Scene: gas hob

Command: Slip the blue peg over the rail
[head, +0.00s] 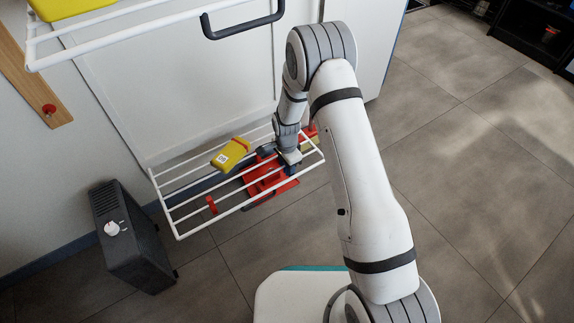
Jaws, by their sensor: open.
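A white wire rack (172,207) with several parallel rails is in the lower middle of the head view. My gripper (280,163) points down at the rack's right part, close to its rails. It is open. A small dark blue piece (291,170), likely the blue peg, shows right by the fingertips at a rail. It is too small to tell whether it sits around the rail or only beside it, or touches a finger. A red peg (211,204) is at a rail on the rack's front left.
A yellow packet (230,155) lies on the rack, left of my gripper. A red object (268,178) shows through the rails. A dark grey box-shaped unit (135,235) stands on the floor at left. A second white rack (95,30) is above. The tiled floor at right is clear.

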